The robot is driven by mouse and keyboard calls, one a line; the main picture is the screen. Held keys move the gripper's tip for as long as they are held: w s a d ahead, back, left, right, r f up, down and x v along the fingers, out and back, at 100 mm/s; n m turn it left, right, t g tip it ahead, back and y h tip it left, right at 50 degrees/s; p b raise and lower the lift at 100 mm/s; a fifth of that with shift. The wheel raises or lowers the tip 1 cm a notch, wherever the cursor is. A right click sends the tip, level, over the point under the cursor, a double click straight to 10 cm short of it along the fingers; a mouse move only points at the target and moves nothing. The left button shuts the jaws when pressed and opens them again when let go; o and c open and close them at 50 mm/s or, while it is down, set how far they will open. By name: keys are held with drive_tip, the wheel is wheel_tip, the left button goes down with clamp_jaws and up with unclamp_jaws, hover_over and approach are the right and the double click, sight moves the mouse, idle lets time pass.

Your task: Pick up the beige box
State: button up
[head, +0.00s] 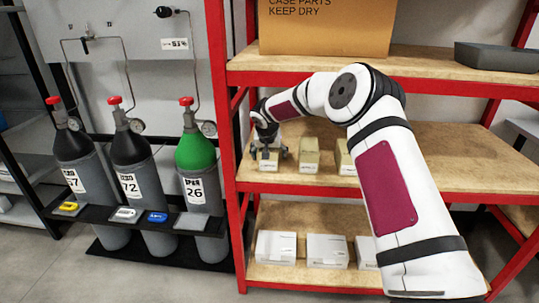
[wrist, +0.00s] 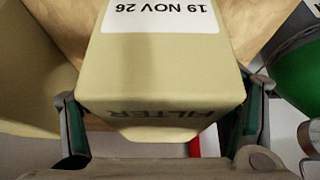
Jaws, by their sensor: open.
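A beige box (wrist: 160,75) with a white label reading "19 NOV 26" and the word "FILTER" fills the middle of the wrist view. In the head view this beige box (head: 269,163) stands at the left end of the middle shelf, partly hidden by my gripper (head: 270,150). My gripper is open, with one finger on each side of the box in the wrist view (wrist: 163,95). I cannot tell whether the fingers touch it. Two more beige boxes stand to its right on the shelf, one (head: 309,154) and another (head: 345,158) partly behind my arm.
The red rack post (head: 222,150) is close left of my gripper. A cardboard carton (head: 325,30) and a grey tray (head: 495,56) sit on the shelf above. White boxes (head: 276,247) stand on the shelf below. Gas cylinders (head: 200,160) stand left of the rack.

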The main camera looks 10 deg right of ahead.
drive_tip(key=c, duration=1.5)
drive_tip(key=shift+r, duration=0.15)
